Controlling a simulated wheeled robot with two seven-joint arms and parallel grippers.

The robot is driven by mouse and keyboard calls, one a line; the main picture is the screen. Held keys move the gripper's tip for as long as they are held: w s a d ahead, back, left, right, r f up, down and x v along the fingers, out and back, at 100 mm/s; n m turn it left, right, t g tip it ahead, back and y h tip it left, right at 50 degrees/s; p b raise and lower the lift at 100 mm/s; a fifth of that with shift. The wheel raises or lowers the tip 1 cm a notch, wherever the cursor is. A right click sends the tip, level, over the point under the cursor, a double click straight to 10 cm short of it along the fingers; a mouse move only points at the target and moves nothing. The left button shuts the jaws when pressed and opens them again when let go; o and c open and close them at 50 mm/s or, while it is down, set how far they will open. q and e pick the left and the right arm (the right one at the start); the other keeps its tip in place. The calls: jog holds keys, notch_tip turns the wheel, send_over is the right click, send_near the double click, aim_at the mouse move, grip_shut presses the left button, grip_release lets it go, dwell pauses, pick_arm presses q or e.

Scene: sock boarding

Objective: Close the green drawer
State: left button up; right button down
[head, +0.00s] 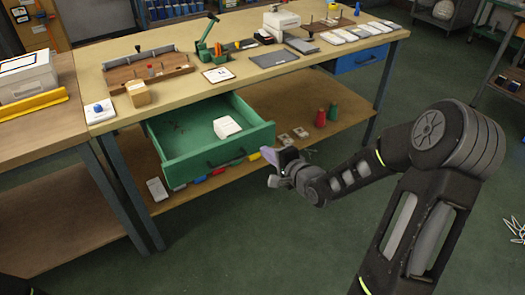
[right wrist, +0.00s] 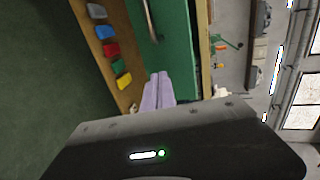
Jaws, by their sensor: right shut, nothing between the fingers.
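The green drawer (head: 185,160) hangs under the workbench and is pulled well out, with a white block (head: 226,127) lying inside. Its front panel (head: 225,152) carries a dark handle, and the panel also fills the upper middle of the right wrist view (right wrist: 165,45). My right gripper (head: 270,154) is in front of the drawer's right part, close to the front panel. Its pale purple fingers (right wrist: 158,92) are shut together with nothing between them. I cannot tell whether they touch the panel. My left gripper is not in view.
The workbench top (head: 120,70) holds a wooden rack, a green tool, a dark mat and white cards. A blue drawer (head: 358,60) sits at the right. The lower shelf (head: 345,125) bears red and green cones and coloured blocks. Green floor lies open in front.

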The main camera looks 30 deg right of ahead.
aim_at(257, 143)
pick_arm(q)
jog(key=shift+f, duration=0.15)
pick_arm(e)
jog(key=shift+w, duration=1.6)
